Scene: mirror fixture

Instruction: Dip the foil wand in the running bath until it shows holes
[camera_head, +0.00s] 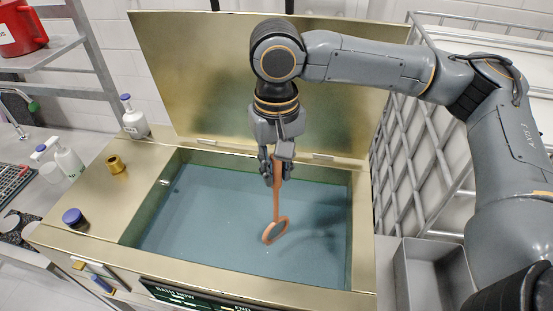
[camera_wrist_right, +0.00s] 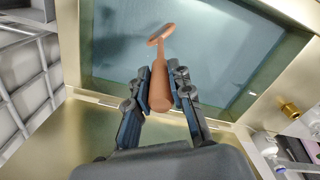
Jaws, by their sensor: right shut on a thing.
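My right gripper (camera_head: 274,176) is shut on the handle of the orange-brown wand (camera_head: 276,203), above the gold bath (camera_head: 361,230). The wand hangs down, slightly tilted, with its ring at the lower end over the blue-grey liquid (camera_head: 205,215). I cannot tell whether the ring touches the surface, or whether foil or holes are inside it. In the right wrist view, the fingers (camera_wrist_right: 161,72) clasp the wand's thick handle (camera_wrist_right: 160,92), and the ring points away over the liquid. My left gripper is not in view.
The bath's lid (camera_head: 210,75) stands open behind it. A white bottle (camera_head: 134,117), a brass knob (camera_head: 116,164) and a dark blue knob (camera_head: 74,218) are on the left deck. A metal lattice rack (camera_head: 400,165) and an empty grey bin (camera_head: 432,270) are at right.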

